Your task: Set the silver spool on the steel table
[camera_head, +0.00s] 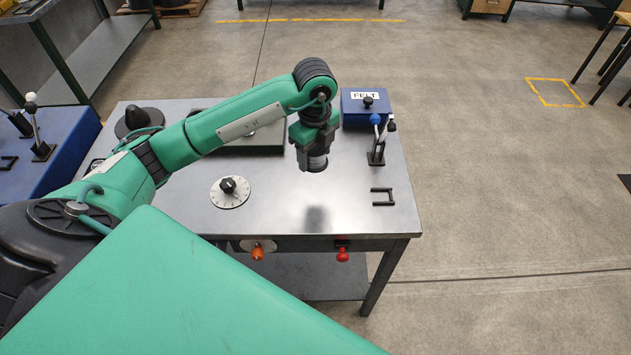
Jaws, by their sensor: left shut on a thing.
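The steel table (280,206) stands in front of me, its grey top shiny and partly covered by fittings. My left gripper (314,150) points down over the right half of the table. It is shut on the silver spool (316,164), of which only the lower part shows as a short grey cylinder below the jaws. The spool seems to hang above the top, with a dark shadow or reflection on the metal nearer me. The jaws hide the upper part of the spool. My right gripper is not in view.
A dial (230,191) sits left of the spool. A blue FELT box (367,106), a blue-knobbed lever (377,140) and a black handle (382,197) are at the right. A dark tray (255,148) lies behind my arm. The front middle of the tabletop is clear.

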